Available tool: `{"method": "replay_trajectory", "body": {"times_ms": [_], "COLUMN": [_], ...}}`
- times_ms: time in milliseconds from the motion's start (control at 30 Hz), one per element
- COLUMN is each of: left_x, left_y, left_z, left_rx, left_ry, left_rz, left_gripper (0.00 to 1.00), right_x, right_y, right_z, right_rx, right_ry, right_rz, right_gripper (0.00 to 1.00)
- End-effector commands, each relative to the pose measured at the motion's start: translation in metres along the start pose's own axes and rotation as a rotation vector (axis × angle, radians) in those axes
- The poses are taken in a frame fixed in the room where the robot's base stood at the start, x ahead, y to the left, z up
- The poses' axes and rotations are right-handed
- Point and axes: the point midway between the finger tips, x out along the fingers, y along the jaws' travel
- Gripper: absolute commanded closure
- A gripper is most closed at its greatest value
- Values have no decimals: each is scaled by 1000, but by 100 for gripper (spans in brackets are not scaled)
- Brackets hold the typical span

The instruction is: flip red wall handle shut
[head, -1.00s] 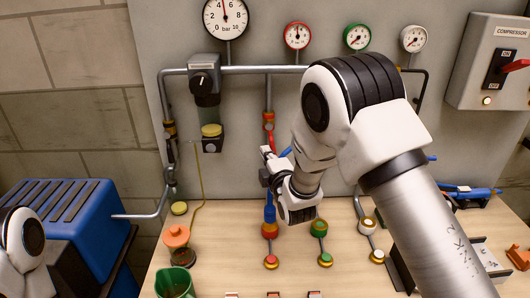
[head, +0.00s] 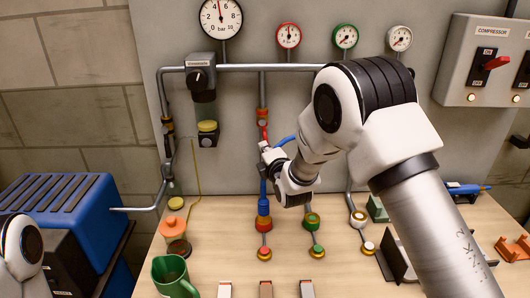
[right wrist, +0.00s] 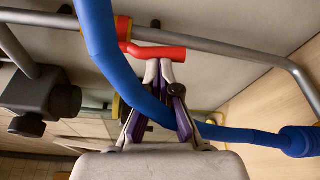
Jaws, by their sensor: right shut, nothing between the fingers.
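The red wall handle (head: 264,132) hangs at the vertical pipe on the grey panel, below an orange-yellow valve body (head: 262,115). In the right wrist view the handle (right wrist: 157,52) runs roughly along the pipe from its valve body (right wrist: 122,30). My right gripper (head: 265,148) is shut and empty at the handle's lower end. In the right wrist view its fingertips (right wrist: 166,66) are right by the handle's edge; I cannot tell whether they touch. My left gripper is out of view; only part of my left arm shows at the lower left.
A blue hose (right wrist: 105,60) crosses in front of my right fingers. Gauges line the panel top. A compressor switch box (head: 488,60) is at right. On the bench stand a green jug (head: 172,277) and several valve fittings. A blue machine (head: 70,225) stands at left.

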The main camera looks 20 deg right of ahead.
Motion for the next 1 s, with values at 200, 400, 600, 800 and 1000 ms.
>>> {"method": "replay_trajectory", "body": {"times_ms": [200, 400, 600, 800, 1000], "left_x": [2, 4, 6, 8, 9], "left_y": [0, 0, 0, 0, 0], "left_z": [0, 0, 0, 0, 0], "left_rx": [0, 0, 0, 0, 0], "left_ry": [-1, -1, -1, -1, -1], "left_rz": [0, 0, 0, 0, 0], "left_gripper": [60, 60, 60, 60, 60], "right_x": [3, 4, 3, 0, -2], "right_y": [0, 0, 1, 2, 5], "right_z": [4, 8, 16, 26, 35], "right_rx": [-55, -122, -243, -368, -365], "right_ry": [-2, -3, -4, -5, -5], "right_rz": [-15, -34, -68, -104, -104], "right_gripper": [100, 100, 100, 100, 100]}}
